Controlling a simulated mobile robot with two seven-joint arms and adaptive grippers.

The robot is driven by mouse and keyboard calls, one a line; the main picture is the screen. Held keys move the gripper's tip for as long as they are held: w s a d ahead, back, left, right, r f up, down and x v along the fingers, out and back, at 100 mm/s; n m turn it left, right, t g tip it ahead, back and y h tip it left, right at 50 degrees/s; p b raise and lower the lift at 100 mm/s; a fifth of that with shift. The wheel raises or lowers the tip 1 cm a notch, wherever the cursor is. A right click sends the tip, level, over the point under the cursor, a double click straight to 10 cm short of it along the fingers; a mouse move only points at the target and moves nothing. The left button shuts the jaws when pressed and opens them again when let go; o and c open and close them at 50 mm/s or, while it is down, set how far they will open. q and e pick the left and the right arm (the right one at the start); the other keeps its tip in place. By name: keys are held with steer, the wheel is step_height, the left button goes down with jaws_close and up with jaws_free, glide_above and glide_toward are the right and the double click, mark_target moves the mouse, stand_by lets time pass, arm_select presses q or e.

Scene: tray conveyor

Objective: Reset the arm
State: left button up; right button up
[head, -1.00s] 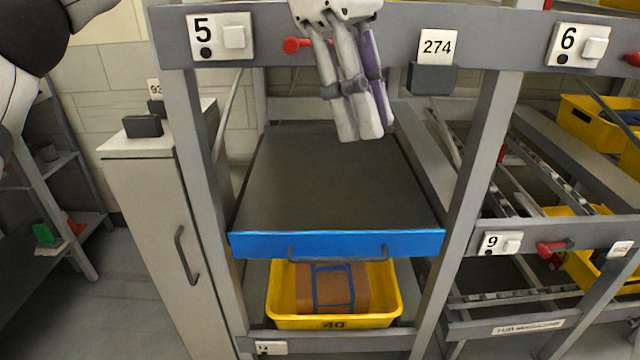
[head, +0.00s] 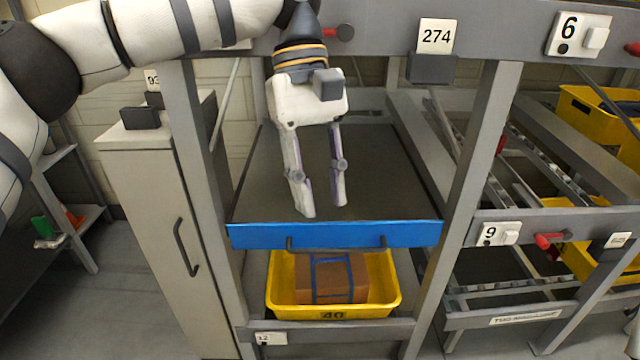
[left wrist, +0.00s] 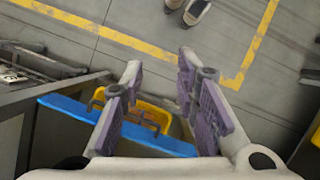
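My left arm (head: 165,25) comes in from the upper left in the head view. My left gripper (head: 322,208) hangs from it, pointing down in front of the dark shelf tray (head: 265,190) with its blue front edge (head: 335,235). Its two fingers are apart with nothing between them. In the left wrist view the gripper (left wrist: 160,85) also shows open and empty, with purple pads. The blue edge (left wrist: 70,108) passes behind its fingers there. My right gripper is not in view.
A yellow bin (head: 285,305) with a brown box (head: 340,280) stands below the tray. Grey frame posts (head: 470,150) flank the tray, with a cabinet (head: 155,210) at left and yellow bins (head: 585,115) at right. A floor area with yellow lines (left wrist: 105,28) appears clear, apart from shoes (left wrist: 195,10).

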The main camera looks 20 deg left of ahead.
arm_select(q)
steer(key=w+a+f+t+y, duration=0.1)
steer(key=a+f+t+y, duration=0.25)
steer(key=f, duration=0.95)
steer(key=a+f+t+y, duration=0.3)
steer(key=a+f+y, duration=0.1)
steer(key=f, duration=0.9)
steer(key=s+f+m+t+h, duration=0.1)
steer(key=s+f+m+t, duration=0.15)
steer(key=s+f, duration=0.35)
steer(key=s+a+f+m+g+h, duration=0.1)
steer(key=s+f+m+g+h, duration=0.1)
steer(key=s, duration=1)
steer(key=s+a+f+m+g+h, duration=0.1)
steer(key=s+g, duration=0.4)
steer(key=s, duration=0.7)
steer(key=shift+s+a+f+m+h, duration=0.3)
steer(key=shift+a+f+m, duration=0.3)
steer(key=shift+f+m, duration=0.4)
steer(key=shift+w, duration=0.1)
